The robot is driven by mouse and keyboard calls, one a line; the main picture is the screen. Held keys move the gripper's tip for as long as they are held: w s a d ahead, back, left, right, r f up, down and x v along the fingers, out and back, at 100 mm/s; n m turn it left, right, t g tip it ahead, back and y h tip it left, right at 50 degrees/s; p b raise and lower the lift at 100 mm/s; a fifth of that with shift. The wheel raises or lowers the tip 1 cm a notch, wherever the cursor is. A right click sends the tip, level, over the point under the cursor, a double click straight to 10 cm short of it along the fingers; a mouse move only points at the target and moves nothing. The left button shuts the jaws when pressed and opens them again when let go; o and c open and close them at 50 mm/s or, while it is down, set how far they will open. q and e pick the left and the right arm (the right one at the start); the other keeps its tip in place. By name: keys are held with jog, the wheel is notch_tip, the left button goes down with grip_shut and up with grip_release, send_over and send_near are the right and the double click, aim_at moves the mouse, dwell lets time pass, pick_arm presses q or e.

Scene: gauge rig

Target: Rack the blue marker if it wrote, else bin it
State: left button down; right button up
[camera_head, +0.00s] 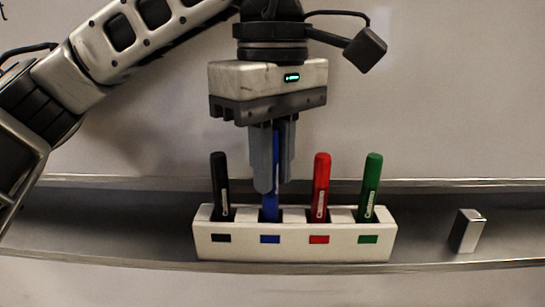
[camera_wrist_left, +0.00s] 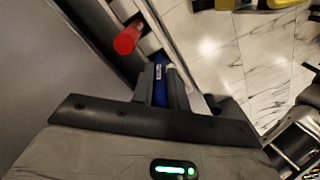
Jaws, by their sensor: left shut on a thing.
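The blue marker (camera_head: 270,206) stands upright in the blue-labelled slot of the white rack (camera_head: 290,248), between the black and red markers. My left gripper (camera_head: 272,182) comes down from above and is shut on the blue marker's upper part; its fingers hide much of the marker. In the left wrist view the blue marker (camera_wrist_left: 159,90) shows between the gripper's fingers (camera_wrist_left: 162,88). My right gripper is in neither view. No bin can be made out for sure.
The rack also holds a black marker (camera_head: 219,185), a red marker (camera_head: 320,186) and a green marker (camera_head: 369,187). A small silver block (camera_head: 467,231) stands on the tray ledge (camera_head: 430,218) to the right. The whiteboard (camera_head: 450,90) rises behind.

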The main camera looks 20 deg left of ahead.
pick_arm(q)
jog(key=shift+f, duration=0.3)
jog(key=c, duration=0.7)
grip_release()
jog(key=shift+c, duration=0.2)
